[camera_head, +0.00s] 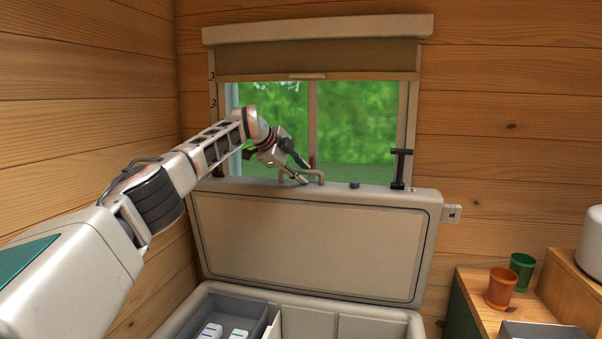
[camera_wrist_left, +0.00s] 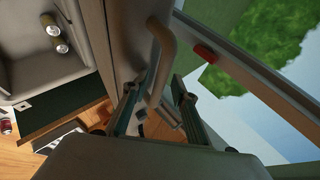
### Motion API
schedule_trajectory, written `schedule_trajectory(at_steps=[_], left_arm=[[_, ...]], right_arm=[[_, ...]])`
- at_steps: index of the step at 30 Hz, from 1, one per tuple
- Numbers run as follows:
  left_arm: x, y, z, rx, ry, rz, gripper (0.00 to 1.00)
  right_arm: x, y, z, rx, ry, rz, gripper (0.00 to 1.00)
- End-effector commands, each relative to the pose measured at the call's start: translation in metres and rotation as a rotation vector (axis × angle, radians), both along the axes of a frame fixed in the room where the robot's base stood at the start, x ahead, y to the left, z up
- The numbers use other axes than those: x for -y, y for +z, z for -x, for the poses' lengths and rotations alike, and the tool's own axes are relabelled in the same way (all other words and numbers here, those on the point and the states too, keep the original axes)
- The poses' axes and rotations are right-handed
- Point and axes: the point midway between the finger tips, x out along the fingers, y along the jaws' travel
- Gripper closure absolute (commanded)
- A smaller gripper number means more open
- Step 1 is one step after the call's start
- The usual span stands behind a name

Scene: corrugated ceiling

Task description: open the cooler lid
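The cooler lid (camera_head: 310,245) stands raised, nearly upright, in front of the window in the head view. The open cooler body (camera_head: 195,305) is below it. A tan bar handle (camera_head: 319,173) sits on the lid's top edge; the handle (camera_wrist_left: 166,42) also shows in the left wrist view. My left gripper (camera_head: 302,170) is at the handle. Its fingers are apart, with the handle's lower part between them in the wrist view, and a gap shows on one side. The fingertip contact is partly hidden. My right gripper is not in view.
A grey tray (camera_head: 252,312) with small white packs sits inside the cooler. An orange cup (camera_head: 501,288) and a green cup (camera_head: 522,271) stand on the wooden counter at right. The window is close behind the lid.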

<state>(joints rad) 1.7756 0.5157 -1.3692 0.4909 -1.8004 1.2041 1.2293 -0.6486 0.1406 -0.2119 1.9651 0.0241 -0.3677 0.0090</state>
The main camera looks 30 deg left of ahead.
Motion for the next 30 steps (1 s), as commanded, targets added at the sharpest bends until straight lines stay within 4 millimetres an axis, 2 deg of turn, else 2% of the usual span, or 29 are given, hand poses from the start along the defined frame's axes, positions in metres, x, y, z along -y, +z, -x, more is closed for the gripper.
schedule_trajectory(at_steps=[5, 11, 30], left_arm=[[-0.001, -0.001, 0.001, -0.002, 0.001, -0.001, 0.72], [-0.006, 0.008, 0.011, 0.0, 0.002, -0.003, 0.72], [-0.024, 0.071, 0.084, 0.001, 0.0, -0.001, 0.72]], right_arm=[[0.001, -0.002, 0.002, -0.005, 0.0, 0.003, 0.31], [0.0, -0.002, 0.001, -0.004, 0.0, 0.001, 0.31], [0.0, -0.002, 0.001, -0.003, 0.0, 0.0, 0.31]])
